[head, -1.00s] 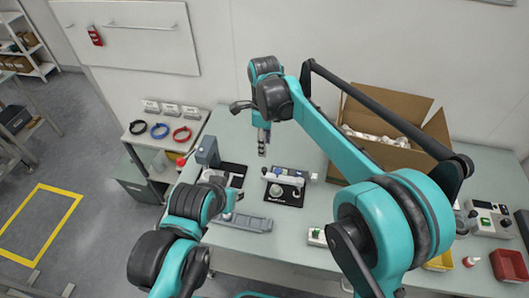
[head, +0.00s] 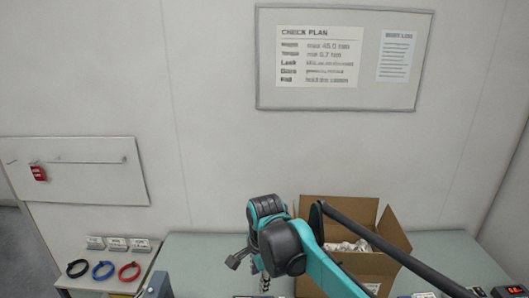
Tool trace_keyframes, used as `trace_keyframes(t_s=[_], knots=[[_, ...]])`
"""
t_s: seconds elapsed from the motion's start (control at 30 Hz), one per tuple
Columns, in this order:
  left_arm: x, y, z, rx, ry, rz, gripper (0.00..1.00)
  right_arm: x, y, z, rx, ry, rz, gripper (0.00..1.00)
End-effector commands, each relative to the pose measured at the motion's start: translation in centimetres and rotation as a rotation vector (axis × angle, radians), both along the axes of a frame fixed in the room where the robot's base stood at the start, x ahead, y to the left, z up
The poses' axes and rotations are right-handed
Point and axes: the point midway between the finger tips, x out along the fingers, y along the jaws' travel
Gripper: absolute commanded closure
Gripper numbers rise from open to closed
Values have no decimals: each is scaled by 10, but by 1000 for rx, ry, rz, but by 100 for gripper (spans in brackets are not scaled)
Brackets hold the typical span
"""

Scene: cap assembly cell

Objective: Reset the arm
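My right arm reaches in from the lower right, teal and black, with its bent joint in front of the wall. My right gripper (head: 265,284) points down at the bottom edge of the head view, above the pale green bench (head: 200,250). Its fingers are small and seen edge-on, so I cannot tell whether they are open or shut. I see nothing held in it. My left arm and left gripper are out of view.
An open cardboard box (head: 350,248) with pale contents stands right of the gripper. Black, blue (head: 103,270) and red rings lie on a side stand at left. A whiteboard (head: 342,100) with check sheets hangs above. Most of the bench top is out of view.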

Motion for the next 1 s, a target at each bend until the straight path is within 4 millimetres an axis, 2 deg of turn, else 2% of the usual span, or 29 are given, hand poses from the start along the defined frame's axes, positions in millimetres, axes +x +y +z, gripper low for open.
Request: trace_keyframes(t_s=[0.03,0.2,0.4,0.5,0.7,1.0], knots=[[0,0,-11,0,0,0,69,-13,-26,-7,-7,-42,79,61],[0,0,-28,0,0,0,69,-55,-93,-24,-83,-196,393,61],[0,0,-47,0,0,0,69,-110,-155,-65,-257,-352,736,61],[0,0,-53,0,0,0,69,-131,-175,-87,-353,-401,875,61],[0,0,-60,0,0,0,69,-153,-195,-113,-478,-442,1033,61],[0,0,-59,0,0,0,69,-155,-197,-115,-499,-447,1061,61]])
